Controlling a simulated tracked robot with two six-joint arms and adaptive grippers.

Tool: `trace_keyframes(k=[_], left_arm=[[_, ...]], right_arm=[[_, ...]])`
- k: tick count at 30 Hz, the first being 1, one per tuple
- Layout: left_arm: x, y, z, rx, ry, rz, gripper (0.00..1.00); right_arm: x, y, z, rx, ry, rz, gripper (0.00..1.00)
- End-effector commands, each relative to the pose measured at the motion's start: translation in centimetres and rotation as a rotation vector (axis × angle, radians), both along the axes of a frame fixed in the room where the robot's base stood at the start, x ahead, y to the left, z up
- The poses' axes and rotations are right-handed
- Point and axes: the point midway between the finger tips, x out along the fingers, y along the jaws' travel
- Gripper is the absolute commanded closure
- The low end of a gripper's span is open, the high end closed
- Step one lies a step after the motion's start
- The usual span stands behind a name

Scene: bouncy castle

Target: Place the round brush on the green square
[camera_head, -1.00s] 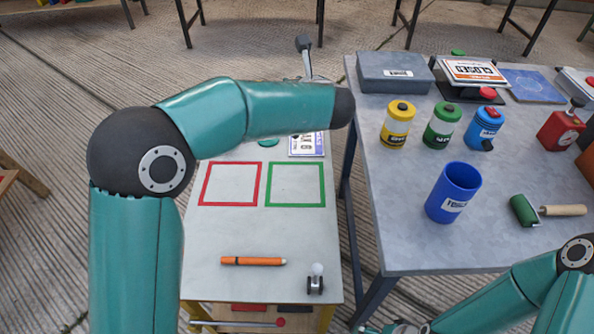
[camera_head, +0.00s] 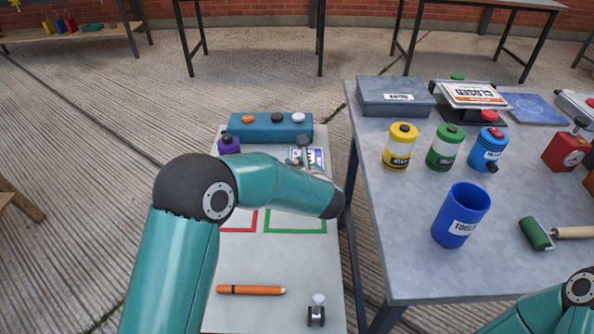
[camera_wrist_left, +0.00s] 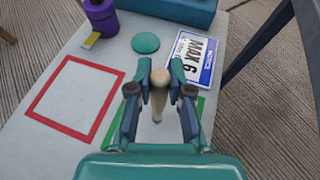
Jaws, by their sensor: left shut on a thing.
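My left gripper (camera_head: 303,158) is partly hidden behind my own arm in the head view. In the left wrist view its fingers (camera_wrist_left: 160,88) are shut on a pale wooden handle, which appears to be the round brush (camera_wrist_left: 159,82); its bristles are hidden. The green square (camera_head: 296,232) is an outline on the white table, beside a red square outline (camera_wrist_left: 72,98). My arm covers part of both in the head view. My right gripper is out of view.
A teal disc (camera_wrist_left: 145,43) lies nearby. An orange crayon (camera_head: 251,290) lies in front. A blue cup (camera_head: 461,215) stands on the right table.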

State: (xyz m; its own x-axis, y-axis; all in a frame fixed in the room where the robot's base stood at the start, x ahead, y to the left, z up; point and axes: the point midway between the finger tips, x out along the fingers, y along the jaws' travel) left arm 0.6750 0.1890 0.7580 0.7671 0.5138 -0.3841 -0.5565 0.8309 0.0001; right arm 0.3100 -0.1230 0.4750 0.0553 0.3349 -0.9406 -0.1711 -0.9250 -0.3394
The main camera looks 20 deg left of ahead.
Motion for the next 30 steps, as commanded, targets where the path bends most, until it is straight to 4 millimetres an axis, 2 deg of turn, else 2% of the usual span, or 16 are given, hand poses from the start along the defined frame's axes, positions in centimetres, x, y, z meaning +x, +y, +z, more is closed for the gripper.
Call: trace_keyframes(k=[1, 3, 12, 13, 17, 30], left_arm=[[-0.03, 0.03, -1.01, 0.002, 0.004, -0.001, 1.0], [-0.02, 0.01, -1.53, 0.002, 0.001, -0.001, 1.0], [0.0, -0.05, -1.73, 0.0, 0.0, -0.001, 1.0], [-0.01, -0.05, -1.71, 0.0, 0.0, -0.001, 0.78], [0.0, -0.07, -1.66, 0.0, 0.0, -0.001, 0.56], [-0.49, -0.53, -1.29, 0.001, 0.0, -0.004, 0.56]], right_arm=[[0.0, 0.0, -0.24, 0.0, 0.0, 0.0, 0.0], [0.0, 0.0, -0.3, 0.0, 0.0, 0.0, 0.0], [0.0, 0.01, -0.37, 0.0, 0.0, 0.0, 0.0], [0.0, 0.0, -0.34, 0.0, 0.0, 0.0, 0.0], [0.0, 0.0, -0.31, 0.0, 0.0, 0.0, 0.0], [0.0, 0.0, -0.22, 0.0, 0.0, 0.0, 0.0]])
